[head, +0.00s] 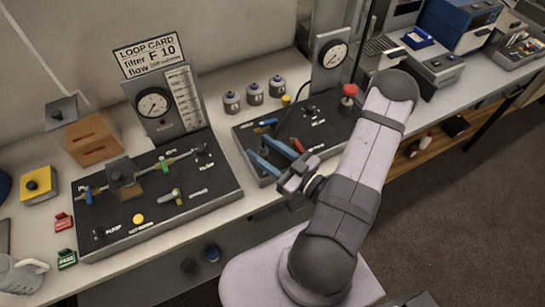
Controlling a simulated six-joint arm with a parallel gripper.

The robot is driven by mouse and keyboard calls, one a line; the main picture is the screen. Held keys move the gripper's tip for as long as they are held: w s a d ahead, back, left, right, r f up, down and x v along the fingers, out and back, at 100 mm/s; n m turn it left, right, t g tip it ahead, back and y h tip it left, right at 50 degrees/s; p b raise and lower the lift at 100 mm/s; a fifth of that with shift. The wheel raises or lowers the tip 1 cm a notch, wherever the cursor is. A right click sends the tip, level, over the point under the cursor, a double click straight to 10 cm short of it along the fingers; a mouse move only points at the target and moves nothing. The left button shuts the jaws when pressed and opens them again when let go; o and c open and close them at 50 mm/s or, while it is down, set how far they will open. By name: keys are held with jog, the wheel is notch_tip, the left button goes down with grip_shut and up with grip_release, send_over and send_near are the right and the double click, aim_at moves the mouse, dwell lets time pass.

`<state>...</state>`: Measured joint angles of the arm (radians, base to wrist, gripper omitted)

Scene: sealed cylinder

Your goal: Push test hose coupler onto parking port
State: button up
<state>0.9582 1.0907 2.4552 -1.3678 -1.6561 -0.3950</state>
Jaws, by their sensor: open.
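My gripper (257,145) is open over the front left of the right-hand dark panel (247,130). Its two long blue fingers point up and left, apart, with nothing seen between them. A small blue fitting (265,123) lies on the panel just beyond the fingertips. A thin dark hose (291,112) runs across the panel beside it. A red-handled part (297,145) is close to the right finger. I cannot tell for certain which fitting is the test hose coupler or which is the parking port; the panel labels are too small to read.
Several grey canisters (254,94) stand at the back. A left panel (152,215) carries pipework and valves.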

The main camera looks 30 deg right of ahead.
jog(key=shift+b+v, duration=0.5)
jog(key=shift+v, duration=1.2)
